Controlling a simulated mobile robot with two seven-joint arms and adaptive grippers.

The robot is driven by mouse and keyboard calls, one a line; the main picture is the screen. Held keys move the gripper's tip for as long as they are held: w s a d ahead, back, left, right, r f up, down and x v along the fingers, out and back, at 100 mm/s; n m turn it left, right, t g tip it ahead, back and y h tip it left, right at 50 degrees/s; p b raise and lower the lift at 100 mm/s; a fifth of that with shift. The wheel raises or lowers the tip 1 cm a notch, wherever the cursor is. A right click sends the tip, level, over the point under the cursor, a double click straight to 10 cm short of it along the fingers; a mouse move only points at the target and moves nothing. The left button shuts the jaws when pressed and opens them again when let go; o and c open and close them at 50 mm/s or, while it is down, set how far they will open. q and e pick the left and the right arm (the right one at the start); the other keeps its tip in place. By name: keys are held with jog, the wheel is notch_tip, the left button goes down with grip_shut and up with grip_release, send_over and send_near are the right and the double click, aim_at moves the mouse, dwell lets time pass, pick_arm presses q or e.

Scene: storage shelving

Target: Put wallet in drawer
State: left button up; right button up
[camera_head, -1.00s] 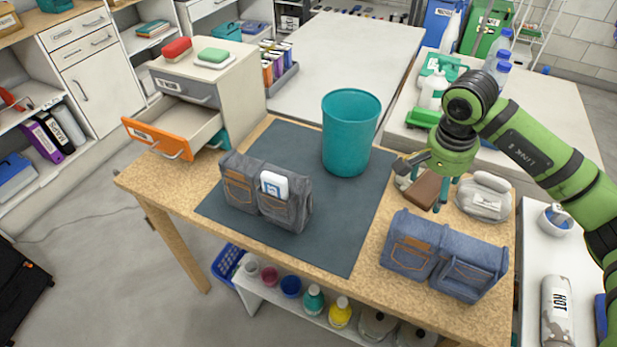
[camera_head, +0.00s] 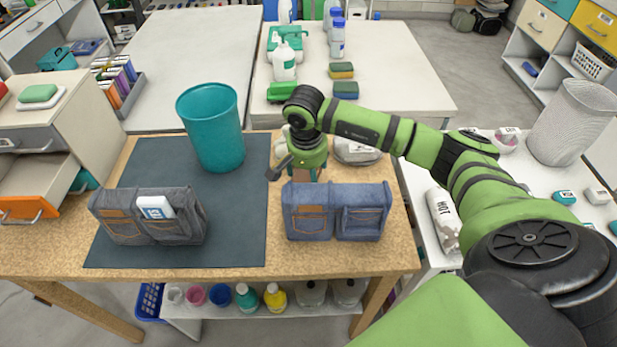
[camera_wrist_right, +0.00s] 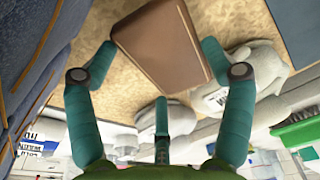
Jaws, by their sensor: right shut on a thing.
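The brown wallet (camera_wrist_right: 160,45) sits between the teal fingers of my right gripper (camera_wrist_right: 170,65) in the wrist view. My right gripper (camera_head: 303,170) is shut on it above the wooden table, behind the blue denim organizer; there the gripper mostly hides the wallet. The open drawer (camera_head: 30,207) with an orange front sticks out of the small cabinet (camera_head: 90,110) at the far left. Its visible inside looks empty, and the picture edge cuts it off. My left gripper is not in view.
A teal bin (camera_head: 213,130) and a grey denim organizer (camera_head: 140,225) stand on the dark mat (camera_head: 240,200) between gripper and drawer. The blue denim organizer (camera_head: 335,212) stands close in front of the gripper. A whitish bag (camera_head: 357,150) lies behind it.

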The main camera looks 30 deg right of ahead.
jog(key=shift+f, duration=1.2)
jog(key=shift+f, duration=0.15)
jog(key=o, duration=1.1)
jog(key=shift+o, duration=0.2)
